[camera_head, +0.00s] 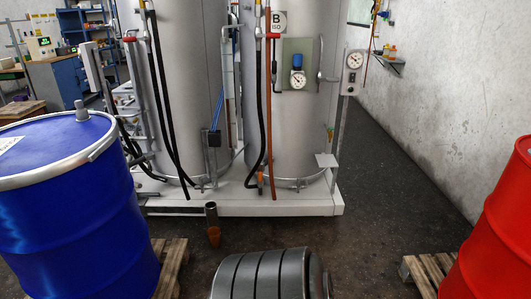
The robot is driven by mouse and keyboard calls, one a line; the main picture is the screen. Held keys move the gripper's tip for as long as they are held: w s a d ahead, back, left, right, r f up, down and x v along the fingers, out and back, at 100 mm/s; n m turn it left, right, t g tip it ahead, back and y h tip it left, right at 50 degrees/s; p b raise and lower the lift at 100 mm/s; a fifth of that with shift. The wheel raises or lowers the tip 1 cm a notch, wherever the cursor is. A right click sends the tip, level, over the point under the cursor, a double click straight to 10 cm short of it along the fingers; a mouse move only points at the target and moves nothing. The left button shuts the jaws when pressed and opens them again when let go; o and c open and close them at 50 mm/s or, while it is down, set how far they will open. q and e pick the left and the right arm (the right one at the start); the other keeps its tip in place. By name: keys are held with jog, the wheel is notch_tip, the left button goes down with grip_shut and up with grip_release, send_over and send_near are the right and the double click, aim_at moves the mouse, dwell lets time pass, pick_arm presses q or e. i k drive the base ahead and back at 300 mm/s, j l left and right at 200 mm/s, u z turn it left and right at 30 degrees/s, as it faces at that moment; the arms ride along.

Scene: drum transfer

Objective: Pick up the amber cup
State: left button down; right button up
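A small amber-brown cup (214,237) shows low in the middle of the head view, in front of the white plinth. A dark metal tube (211,213) with a bright rim stands directly above or behind it in the picture. I cannot tell whether the two touch, or what the cup rests on.
A blue drum (75,215) stands on a pallet at left and a red drum (500,230) at right. Two tall grey tanks (290,120) with hoses stand on the white plinth (250,208). Dark floor (385,225) is clear right of centre.

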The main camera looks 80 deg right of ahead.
aim_at(214, 232)
jog(key=z, duration=2.2)
jog(key=i+l+u, duration=0.1)
jog(key=i+u, duration=0.15)
jog(key=u, duration=0.15)
jog(key=i+l+u, duration=0.2)
jog(key=u, duration=0.2)
